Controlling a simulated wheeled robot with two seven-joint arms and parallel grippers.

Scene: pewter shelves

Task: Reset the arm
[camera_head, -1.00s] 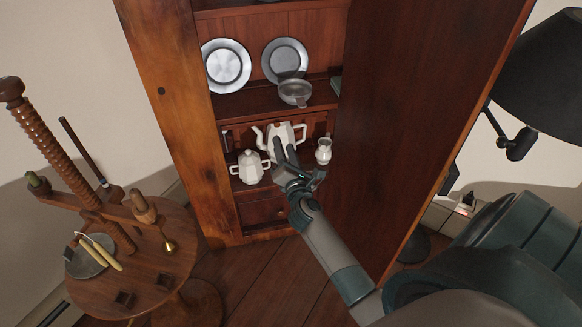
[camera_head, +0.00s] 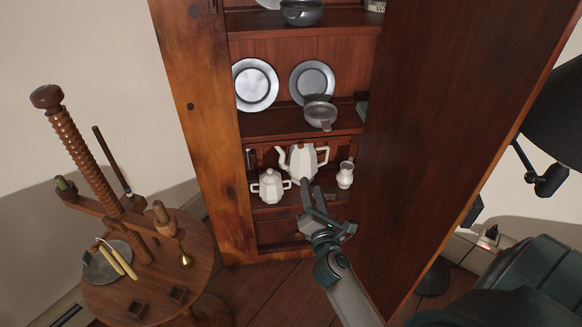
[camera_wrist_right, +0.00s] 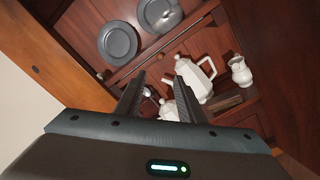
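My right gripper (camera_head: 311,188) is in front of the lower part of the cabinet, just below the white teapot (camera_head: 303,160). In the right wrist view its two fingers (camera_wrist_right: 160,75) stand apart with nothing held between them. The teapot (camera_wrist_right: 197,78) shows beyond the fingers there. A white lidded pot (camera_head: 270,186) stands to the left of the gripper on the same shelf, and a small white jug (camera_head: 345,175) stands to the right. In the right wrist view the lidded pot is partly hidden by a finger. My left gripper is not in view.
The wooden cabinet (camera_head: 210,130) holds pewter plates (camera_head: 255,85) and a pewter bowl (camera_head: 319,112) on a higher shelf. A round wooden table (camera_head: 150,290) with a screw press stands at left. A dark lamp (camera_head: 555,115) is at right. Open floor lies before the cabinet.

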